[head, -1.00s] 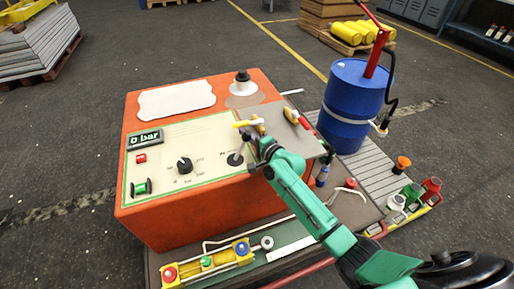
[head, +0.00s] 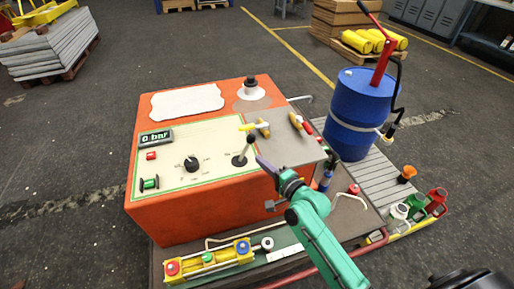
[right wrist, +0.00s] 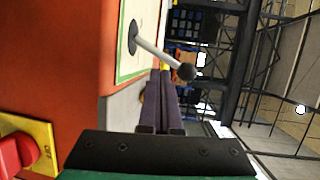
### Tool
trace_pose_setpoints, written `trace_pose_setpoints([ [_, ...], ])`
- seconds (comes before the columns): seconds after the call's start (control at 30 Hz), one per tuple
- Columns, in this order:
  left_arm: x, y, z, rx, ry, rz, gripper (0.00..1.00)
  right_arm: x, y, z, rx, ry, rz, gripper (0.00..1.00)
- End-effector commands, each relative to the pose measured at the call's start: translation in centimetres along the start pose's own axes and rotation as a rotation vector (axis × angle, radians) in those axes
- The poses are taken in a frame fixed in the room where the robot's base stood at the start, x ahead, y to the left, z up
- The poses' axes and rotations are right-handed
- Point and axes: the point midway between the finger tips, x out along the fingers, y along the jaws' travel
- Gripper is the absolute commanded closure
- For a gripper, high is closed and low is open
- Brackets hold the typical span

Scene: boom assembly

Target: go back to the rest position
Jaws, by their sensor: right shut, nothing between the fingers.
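My green right arm (head: 325,245) reaches in from the lower right. My left gripper is not in view.
A blue drum (head: 352,112) with a red pump stands to the right. A yellow valve block (head: 208,262) lies in front. In the right wrist view, a red knob (right wrist: 16,152) sits at lower left. Floor at left is open.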

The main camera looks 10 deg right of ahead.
Motion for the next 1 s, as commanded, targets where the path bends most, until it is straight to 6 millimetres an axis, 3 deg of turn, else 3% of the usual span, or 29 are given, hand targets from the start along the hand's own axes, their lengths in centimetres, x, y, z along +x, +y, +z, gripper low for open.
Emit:
trace_pose_setpoints([
  [0.2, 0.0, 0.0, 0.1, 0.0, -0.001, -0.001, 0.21, -0.3, 0.3, 0.3, -0.032, -0.009, 0.021, 1.0],
  [0.33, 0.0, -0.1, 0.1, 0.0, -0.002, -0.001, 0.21, -2.5, 2.6, 2.0, -0.29, -0.088, 0.19, 1.0],
  [0.6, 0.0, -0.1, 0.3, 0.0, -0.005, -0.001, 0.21, -11.8, 7.8, 2.2, -0.903, -0.352, 0.638, 1.0],
  [0.93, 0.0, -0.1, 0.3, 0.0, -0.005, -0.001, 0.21, -23.6, 9.4, 0.4, -1.243, -0.693, 1.028, 1.0],
  [1.0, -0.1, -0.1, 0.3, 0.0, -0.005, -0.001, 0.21, -23.4, 11.2, 0.3, -1.246, -0.719, 1.046, 1.0],
])
